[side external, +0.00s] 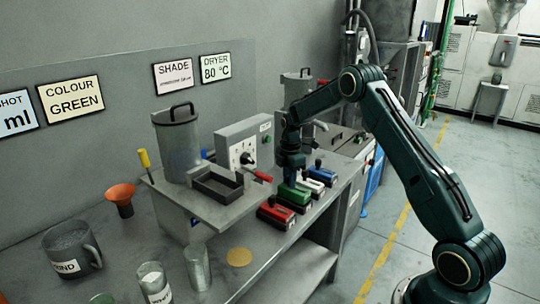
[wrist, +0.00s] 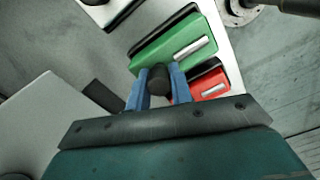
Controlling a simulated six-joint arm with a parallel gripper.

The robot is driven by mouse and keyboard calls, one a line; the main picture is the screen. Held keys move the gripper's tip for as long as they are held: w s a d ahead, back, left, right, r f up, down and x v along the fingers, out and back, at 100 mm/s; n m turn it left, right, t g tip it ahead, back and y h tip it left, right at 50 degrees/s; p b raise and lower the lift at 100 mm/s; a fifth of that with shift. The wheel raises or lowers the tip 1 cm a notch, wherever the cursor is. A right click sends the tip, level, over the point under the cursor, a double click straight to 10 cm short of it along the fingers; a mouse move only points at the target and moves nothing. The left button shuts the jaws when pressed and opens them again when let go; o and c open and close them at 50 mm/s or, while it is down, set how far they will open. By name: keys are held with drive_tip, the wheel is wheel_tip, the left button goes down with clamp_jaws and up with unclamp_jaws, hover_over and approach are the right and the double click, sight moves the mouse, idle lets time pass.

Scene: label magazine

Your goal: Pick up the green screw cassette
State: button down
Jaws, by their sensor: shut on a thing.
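The green screw cassette (side external: 293,195) is in the row of cassettes on the bench, between the red one and the white one. In the wrist view the green cassette (wrist: 183,45) shows its green top, a pale label strip and a dark round knob. My gripper (side external: 291,171) is directly above it, pointing down. In the wrist view the blue fingers of my gripper (wrist: 158,77) are shut on the knob, one on each side. I cannot tell whether the cassette is clear of the surface under it.
The red cassette (side external: 276,213) is close beside the green one, and shows in the wrist view (wrist: 209,86). The white cassette (side external: 310,187) and blue cassette (side external: 323,174) are on the other side. A grey box with a red-handled lever (side external: 262,175) and an empty black tray (side external: 217,185) are to the left.

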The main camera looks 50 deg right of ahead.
wheel_tip(320, 180, up, 17)
drive_tip(key=shift+r, duration=0.2)
idle(0.3)
